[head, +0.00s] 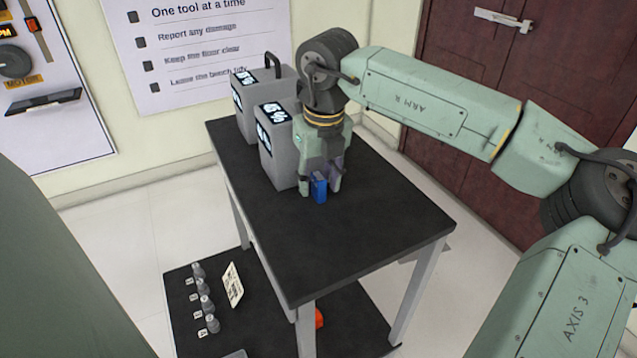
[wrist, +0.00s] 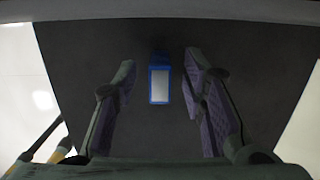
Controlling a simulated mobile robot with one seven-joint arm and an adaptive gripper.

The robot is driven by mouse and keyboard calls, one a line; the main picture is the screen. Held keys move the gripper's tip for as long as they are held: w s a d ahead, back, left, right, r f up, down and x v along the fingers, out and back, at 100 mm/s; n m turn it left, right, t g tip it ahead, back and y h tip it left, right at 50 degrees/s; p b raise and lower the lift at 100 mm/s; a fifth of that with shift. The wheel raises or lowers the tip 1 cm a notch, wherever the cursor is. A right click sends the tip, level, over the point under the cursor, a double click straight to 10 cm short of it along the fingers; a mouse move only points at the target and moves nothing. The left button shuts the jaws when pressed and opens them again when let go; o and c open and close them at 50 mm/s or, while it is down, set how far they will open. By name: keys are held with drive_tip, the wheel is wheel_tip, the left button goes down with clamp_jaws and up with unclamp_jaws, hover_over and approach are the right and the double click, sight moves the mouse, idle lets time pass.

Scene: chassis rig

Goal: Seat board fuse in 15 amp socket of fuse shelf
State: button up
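A small blue block (head: 319,189), which looks like the board fuse, is on the black table top, between my gripper's fingers. In the wrist view the blue block (wrist: 159,84) shows a pale rectangular face. My gripper (head: 320,186) points down over it. In the wrist view the fingers of my gripper (wrist: 158,78) are spread, with dark table visible between each finger and the block. I cannot make out a 15 amp socket. The fuse shelf may be the lower black shelf (head: 240,335), where several grey cylindrical pieces (head: 205,303) stand beside small unreadable labels.
Two grey boxes with dark labels stand behind my gripper: a nearer one (head: 277,155) and a handled one (head: 262,90). The front of the table top (head: 350,245) is clear. A control panel (head: 50,75) hangs on the left wall. A dark red door (head: 475,75) is behind my arm.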

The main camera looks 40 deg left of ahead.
drive_tip(key=shift+c, duration=0.5)
clamp_jaws()
drive_tip(key=shift+r, duration=0.1)
drive_tip(key=shift+r, duration=0.3)
drive_tip(key=shift+s+r+b, duration=0.3)
drive_tip(key=shift+r+b, duration=0.15)
drive_tip(key=shift+r, duration=0.2)
drive_tip(key=shift+s+r+b, duration=0.25)
drive_tip(key=shift+r+b, duration=0.2)
drive_tip(key=shift+r, duration=0.15)
drive_tip(key=s+r+b, duration=0.1)
drive_tip(key=s+b, duration=0.2)
drive_tip(key=s, duration=1.2)
drive_tip(key=shift+a+r+b, duration=0.3)
drive_tip(key=shift+a, duration=0.1)
